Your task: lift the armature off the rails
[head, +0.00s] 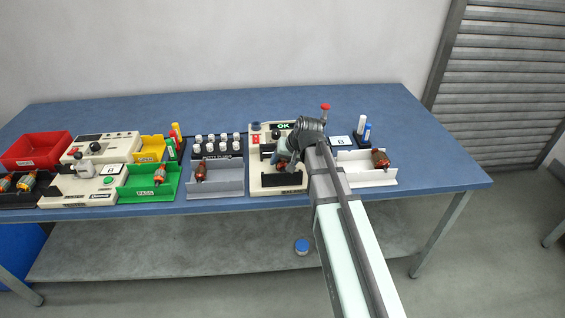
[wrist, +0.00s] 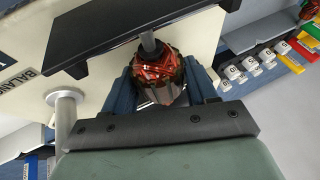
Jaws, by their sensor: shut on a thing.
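The armature, with red-copper windings and a metal shaft, shows in the wrist view (wrist: 158,80). My gripper (wrist: 163,88) is shut on it, one blue finger on each side of its body. The shaft runs up in the picture to a dark rail bar (wrist: 125,32) on the cream balancing machine (wrist: 25,60). I cannot tell whether the shaft rests on the rail or is just clear of it. In the head view the balancing machine (head: 257,180) has a green OK display (head: 283,126), and my gripper (head: 284,160) is over its middle; my wrist largely hides the armature.
A grey tray (head: 218,190) with an armature stands left of the machine, and a white tray (head: 362,179) with another stands right. A red-topped post (head: 325,108) rises behind. Further left are a green bin (head: 135,188) and a red bin (head: 36,150). The back of the blue table is clear.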

